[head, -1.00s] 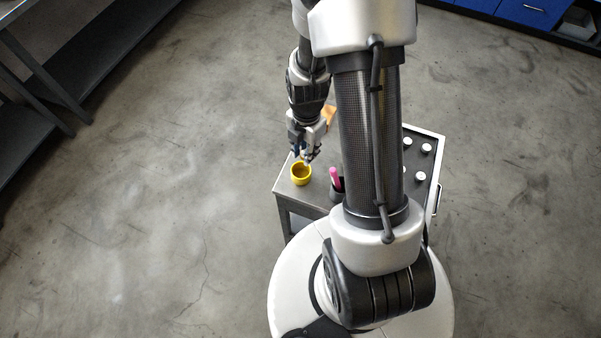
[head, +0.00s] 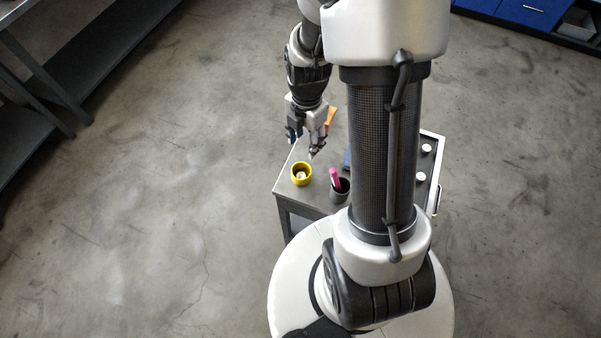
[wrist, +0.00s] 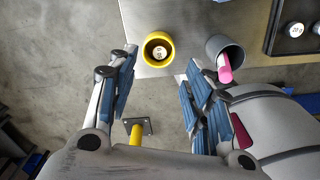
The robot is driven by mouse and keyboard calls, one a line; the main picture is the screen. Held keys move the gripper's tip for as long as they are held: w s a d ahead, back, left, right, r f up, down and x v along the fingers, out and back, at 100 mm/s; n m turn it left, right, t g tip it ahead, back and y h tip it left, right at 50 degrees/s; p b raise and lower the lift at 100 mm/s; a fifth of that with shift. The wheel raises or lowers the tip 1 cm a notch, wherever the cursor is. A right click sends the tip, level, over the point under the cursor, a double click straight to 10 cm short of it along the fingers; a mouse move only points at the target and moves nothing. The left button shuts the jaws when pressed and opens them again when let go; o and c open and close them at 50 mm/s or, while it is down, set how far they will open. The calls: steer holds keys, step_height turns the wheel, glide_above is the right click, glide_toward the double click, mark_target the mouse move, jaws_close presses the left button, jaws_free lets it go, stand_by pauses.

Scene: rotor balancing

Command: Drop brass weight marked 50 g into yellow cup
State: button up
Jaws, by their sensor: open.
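The yellow cup (head: 293,179) stands upright near the left corner of the small workbench. A small weight (head: 301,175) with a pale round top lies inside it. In the wrist view I look down into the cup (wrist: 147,45) and see the weight (wrist: 160,53) on its bottom; its dark marking is hard to read. My gripper (head: 309,148) is above the bench, just behind and above the cup in the head view. In the wrist view its fingers (wrist: 158,75) are spread wide with nothing between them.
A dark grey cup (wrist: 214,45) holding a pink marker (wrist: 225,70) stands right of the yellow cup. A dark tray with several weights (wrist: 295,30) lies further right. An orange object (head: 331,118) is behind my gripper. Bare bench lies between the cups and tray.

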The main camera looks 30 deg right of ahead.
step_height(320, 180, up, 7)
steer(key=shift+f, duration=0.2)
stand_by(0.4)
steer(key=s+a+r+m+t, duration=0.2)
steer(key=s+a+r+m, duration=0.3)
steer(key=r+m, duration=0.3)
steer(key=s+a+r+m+t, duration=0.2)
steer(key=s+a+r+m, duration=0.3)
steer(key=m, duration=0.8)
steer(key=shift+s+a+r+m+t, duration=0.3)
steer(key=shift+s+a+r, duration=0.05)
steer(key=shift+s+r, duration=1.6)
steer(key=shift+w+r, duration=0.1)
steer(key=shift+w, duration=0.1)
